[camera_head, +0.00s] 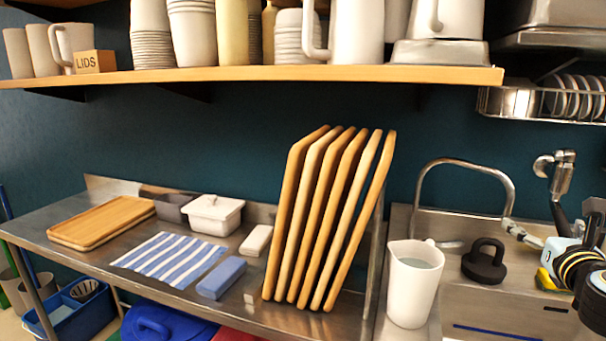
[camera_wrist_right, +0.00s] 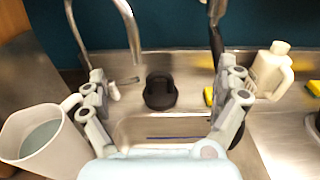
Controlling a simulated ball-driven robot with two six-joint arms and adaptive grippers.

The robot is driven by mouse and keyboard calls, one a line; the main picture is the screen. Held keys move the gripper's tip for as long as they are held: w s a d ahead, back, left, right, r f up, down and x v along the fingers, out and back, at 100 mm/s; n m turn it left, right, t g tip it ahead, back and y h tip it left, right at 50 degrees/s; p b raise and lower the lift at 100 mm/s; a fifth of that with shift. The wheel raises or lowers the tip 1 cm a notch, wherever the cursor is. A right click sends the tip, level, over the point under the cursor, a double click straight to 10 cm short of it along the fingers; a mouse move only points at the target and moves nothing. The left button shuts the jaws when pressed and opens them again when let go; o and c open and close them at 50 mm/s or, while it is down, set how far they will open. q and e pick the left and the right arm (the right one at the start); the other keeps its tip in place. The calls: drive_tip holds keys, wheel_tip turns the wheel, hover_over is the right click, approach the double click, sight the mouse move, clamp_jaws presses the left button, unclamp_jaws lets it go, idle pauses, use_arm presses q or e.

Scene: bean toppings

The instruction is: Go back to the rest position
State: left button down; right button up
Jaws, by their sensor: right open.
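My right gripper (camera_head: 522,234) is at the right edge of the head view, over the sink area, with its light-blue body partly cut off by the frame. In the right wrist view its two grey fingers (camera_wrist_right: 163,88) are spread wide apart. Nothing is between them; a black weight-like object with a handle (camera_wrist_right: 160,91) shows beyond them at the back of the sink. My left gripper is not in view.
A white jug (camera_head: 413,285) with liquid stands left of the sink (camera_wrist_right: 165,130). A curved metal tap (camera_head: 465,162) rises behind. Wooden boards (camera_head: 330,215) stand upright on the steel counter. A loaded shelf (camera_head: 250,73) hangs above. A cream bottle (camera_wrist_right: 272,68) stands right of the gripper.

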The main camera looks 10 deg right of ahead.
drive_tip(key=s+a+r+n+t+y, duration=0.1)
drive_tip(key=s+a+n+t+y, duration=0.1)
drive_tip(key=a+n+y, duration=1.6)
drive_tip(key=s+a+f+n+g+h, duration=0.1)
drive_tip(key=s+a+f+n+g, duration=0.15)
drive_tip(key=a+n, duration=0.5)
drive_tip(key=s+a+f+n+g+h, duration=0.1)
drive_tip(key=s+a+n+g, duration=0.25)
drive_tip(key=a+n, duration=0.4)
drive_tip(key=s+d+f+n+g+h, duration=0.25)
drive_tip(key=s+n+g+h, duration=0.2)
drive_tip(key=s, duration=0.45)
drive_tip(key=s+d+f+n+g+h, duration=0.2)
drive_tip(key=s+f+n+g+h, duration=0.15)
drive_tip(key=s+n, duration=0.35)
drive_tip(key=s+d+f+m+b, duration=0.15)
drive_tip(key=f+b, duration=0.45)
drive_tip(key=f, duration=1.4)
drive_tip(key=s+d+f+b, duration=0.15)
drive_tip(key=f+b, duration=0.45)
drive_tip(key=f, duration=1.4)
drive_tip(key=s+f+g+b, duration=0.1)
drive_tip(key=s+f+b, duration=0.3)
drive_tip(key=s+f, duration=0.5)
drive_tip(key=s+f+g+b, duration=0.1)
drive_tip(key=s+f+b, duration=0.3)
drive_tip(key=s+f, duration=0.6)
wheel_tip(320, 180, down, 4)
drive_tip(key=shift+d+f, duration=0.15)
drive_tip(key=shift+d, duration=0.1)
